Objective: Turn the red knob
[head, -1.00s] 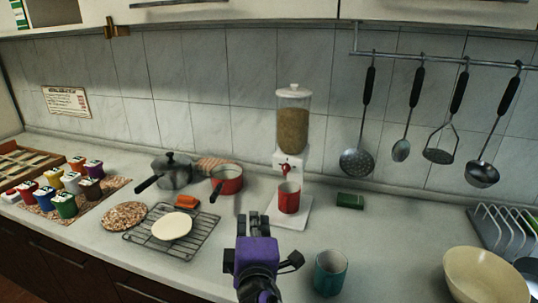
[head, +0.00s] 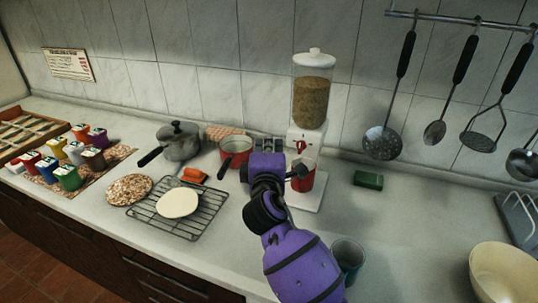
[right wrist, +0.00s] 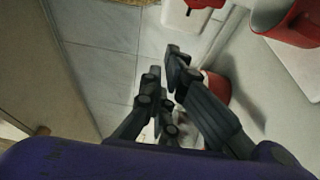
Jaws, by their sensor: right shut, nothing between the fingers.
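The red knob (head: 300,146) sits on the front of the white dispenser (head: 311,134), below its clear jar of brown grain. In the right wrist view the red knob (right wrist: 205,4) shows at the top edge. A red cup (head: 307,181) stands on the dispenser's white base, partly hidden behind my gripper. My right gripper (head: 270,144) is to the left of the knob, apart from it in the picture, with its fingers shut and empty. The fingertips (right wrist: 169,61) also show in the right wrist view. My left gripper is not in view.
A red pot (head: 235,146) and a grey lidded pot (head: 180,142) stand left of my gripper. A wire rack (head: 160,216) lies in front of them. A teal cup (head: 350,254) is beside my forearm. A green block (head: 368,180) lies right of the dispenser.

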